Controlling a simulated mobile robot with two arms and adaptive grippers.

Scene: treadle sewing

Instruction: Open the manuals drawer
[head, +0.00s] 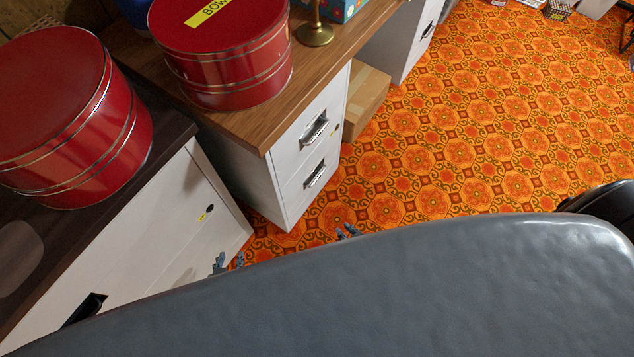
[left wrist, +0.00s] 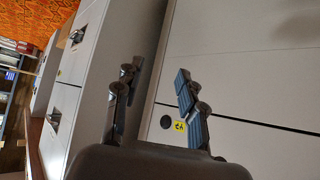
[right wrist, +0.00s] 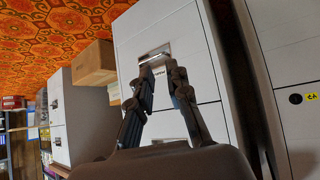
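A white two-drawer cabinet (head: 300,150) stands under the wooden desk top. Its drawers have metal pull handles, the upper (head: 315,130) above the lower (head: 315,173). I cannot read which drawer is for manuals. All drawer fronts look shut. My right gripper (head: 347,231) is low in front of this cabinet. In the right wrist view its fingers (right wrist: 160,70) are slightly apart, pointing toward one metal handle (right wrist: 155,54); contact is unclear. My left gripper (head: 226,263) is open and empty, near the white cabinet at left; its spread fingers show in the left wrist view (left wrist: 156,80).
The left white cabinet (head: 180,235) has a dark round spot and yellow label. Red round tins stand on the dark top (head: 90,130) and wooden desk (head: 225,60). A cardboard box (head: 366,98) sits beside the drawers. Patterned orange floor (head: 480,130) is open at right.

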